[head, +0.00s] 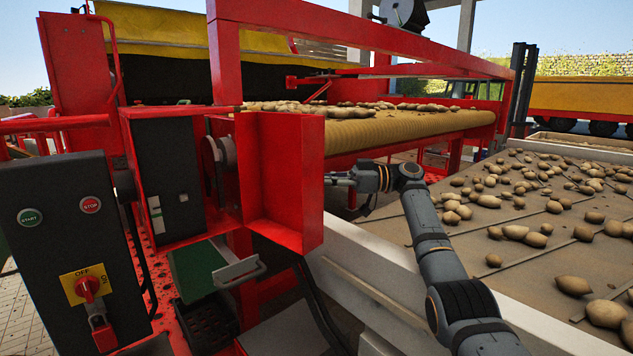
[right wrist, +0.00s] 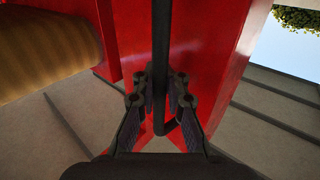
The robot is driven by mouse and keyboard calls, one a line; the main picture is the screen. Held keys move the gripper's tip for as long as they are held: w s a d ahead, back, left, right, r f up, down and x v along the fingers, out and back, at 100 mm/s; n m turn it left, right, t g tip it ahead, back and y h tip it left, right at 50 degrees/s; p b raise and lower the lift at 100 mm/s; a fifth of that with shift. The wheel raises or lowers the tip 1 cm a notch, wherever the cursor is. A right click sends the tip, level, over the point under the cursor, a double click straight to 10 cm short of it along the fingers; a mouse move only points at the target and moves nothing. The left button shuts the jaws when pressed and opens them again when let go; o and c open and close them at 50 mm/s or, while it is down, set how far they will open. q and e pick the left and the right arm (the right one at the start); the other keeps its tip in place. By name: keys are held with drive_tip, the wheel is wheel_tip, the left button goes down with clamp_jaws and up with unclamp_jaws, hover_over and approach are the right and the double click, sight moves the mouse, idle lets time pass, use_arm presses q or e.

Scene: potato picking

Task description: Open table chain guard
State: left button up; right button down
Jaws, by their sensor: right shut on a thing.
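The red chain guard (head: 282,170) stands swung out from the machine in the head view, its hollow inner side facing me. Dark round chain wheels (head: 226,152) show uncovered to its left. My right gripper (head: 334,179) is at the guard's right edge, on its far side. In the right wrist view, my right gripper (right wrist: 161,98) is shut on a black bar handle (right wrist: 162,45) on the red panel (right wrist: 207,50). The handle is hidden in the head view. My left gripper is not in view.
A control box (head: 65,245) with start and stop buttons and a red switch stands at the left. A green drawer (head: 197,272) with a metal handle is below the guard. A roller conveyor (head: 400,128) with potatoes lies behind; a potato-covered table (head: 465,235) is at the right.

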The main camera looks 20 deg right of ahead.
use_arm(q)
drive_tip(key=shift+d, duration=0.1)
use_arm(e)
drive_tip(key=shift+d+r, duration=0.1)
drive_tip(key=shift+d, duration=0.05)
drive_tip(key=c, duration=1.7)
unclamp_jaws()
drive_tip(key=o, duration=0.3)
drive_tip(key=shift+d, duration=0.45)
drive_tip(key=shift+a, duration=0.2)
drive_tip(key=v, duration=1.2)
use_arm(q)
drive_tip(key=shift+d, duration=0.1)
use_arm(e)
drive_tip(key=shift+d, duration=0.1)
